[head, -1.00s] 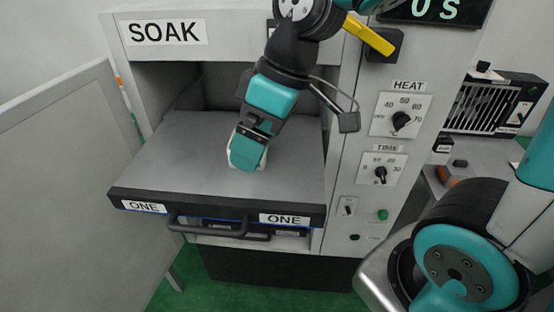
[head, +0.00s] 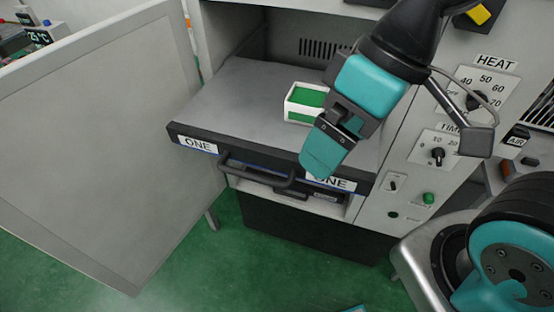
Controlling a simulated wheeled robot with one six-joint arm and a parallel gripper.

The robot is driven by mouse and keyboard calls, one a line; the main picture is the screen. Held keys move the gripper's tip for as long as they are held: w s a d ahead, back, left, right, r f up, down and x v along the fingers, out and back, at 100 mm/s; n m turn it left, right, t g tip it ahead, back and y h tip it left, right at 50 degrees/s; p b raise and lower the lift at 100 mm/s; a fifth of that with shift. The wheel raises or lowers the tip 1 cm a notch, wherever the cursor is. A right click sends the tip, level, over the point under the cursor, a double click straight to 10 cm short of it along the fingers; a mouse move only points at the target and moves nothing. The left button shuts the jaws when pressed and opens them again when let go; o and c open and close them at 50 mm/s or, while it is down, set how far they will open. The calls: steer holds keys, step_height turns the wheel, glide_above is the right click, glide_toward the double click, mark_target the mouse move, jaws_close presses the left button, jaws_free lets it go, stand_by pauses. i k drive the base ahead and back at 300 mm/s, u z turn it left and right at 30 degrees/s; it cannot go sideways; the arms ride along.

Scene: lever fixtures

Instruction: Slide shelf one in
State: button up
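Shelf one (head: 240,98) is a grey tray with a dark front edge and two "ONE" labels. It sticks out of the oven-like cabinet, past the front opening. A black bar handle (head: 256,176) shows at its front, left of my gripper. A small white box with a green inside (head: 307,103) stands on the shelf toward the right. My gripper (head: 322,160) is over the shelf's front right edge, partly covering the right label, and points down. Its fingers look close together, but their gap is hidden. I cannot tell whether it touches the shelf.
The open cabinet door (head: 100,140) stands on the left. The cabinet's right panel carries HEAT and TIME dials (head: 437,156) and a green button (head: 428,198). Green floor (head: 270,265) is clear in front. Another unit stands below the shelf.

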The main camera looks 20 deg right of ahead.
mark_target(238, 115)
steer(key=z, duration=1.6)
steer(key=k, duration=0.4)
steer(key=u, duration=1.6)
